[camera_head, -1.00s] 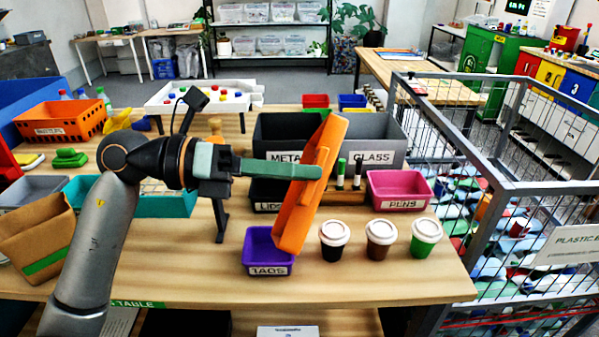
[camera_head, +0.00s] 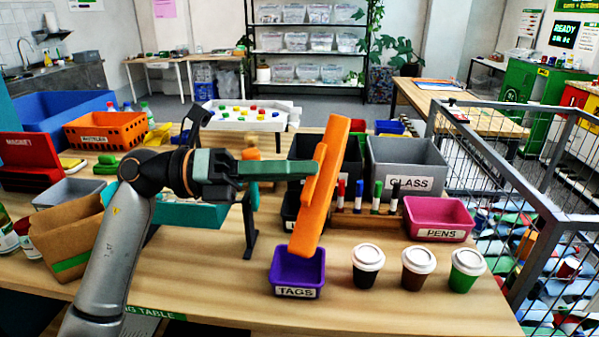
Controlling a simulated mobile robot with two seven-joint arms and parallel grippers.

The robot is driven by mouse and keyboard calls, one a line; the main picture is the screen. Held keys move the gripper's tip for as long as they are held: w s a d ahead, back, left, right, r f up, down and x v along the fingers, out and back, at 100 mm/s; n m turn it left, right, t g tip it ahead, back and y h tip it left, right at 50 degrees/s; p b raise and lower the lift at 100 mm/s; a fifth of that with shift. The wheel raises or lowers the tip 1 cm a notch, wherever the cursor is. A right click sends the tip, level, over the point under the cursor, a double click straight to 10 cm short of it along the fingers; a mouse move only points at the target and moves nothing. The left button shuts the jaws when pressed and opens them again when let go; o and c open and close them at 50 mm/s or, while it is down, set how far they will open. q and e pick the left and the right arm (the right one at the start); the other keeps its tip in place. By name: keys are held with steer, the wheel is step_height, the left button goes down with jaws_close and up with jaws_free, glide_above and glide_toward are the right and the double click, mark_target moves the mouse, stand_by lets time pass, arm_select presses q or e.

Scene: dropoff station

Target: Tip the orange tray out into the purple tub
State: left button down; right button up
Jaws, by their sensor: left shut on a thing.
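The orange tray (camera_head: 327,185) is held steeply tilted, almost on edge, with its lower end over the purple tub. My left gripper (camera_head: 300,169) is shut on the tray's side. The purple tub (camera_head: 298,281), labelled TAGS, stands on the table below the tray. A few things show dimly inside the tub's mouth, but I cannot tell what they are. The tray's inner face is turned away, so I cannot see whether anything is in it. My right gripper is not in view.
Three lidded cups (camera_head: 418,266) stand right of the tub. Behind them are a pink PENS bin (camera_head: 438,212), a marker stand (camera_head: 362,222) and a grey GLASS bin (camera_head: 405,155). A brown paper bag (camera_head: 70,235) stands at left. The table's front strip is clear.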

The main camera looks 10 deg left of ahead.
arm_select(q)
steer(key=a+b, duration=0.1)
steer(key=a+h+b, duration=0.1)
steer(key=a+b, duration=0.1)
steer(key=a+f+h+b, duration=0.1)
steer(key=shift+w+a+n, duration=0.25)
steer(key=shift+w+n, duration=0.05)
steer(key=shift+w, duration=0.1)
stand_by(0.4)
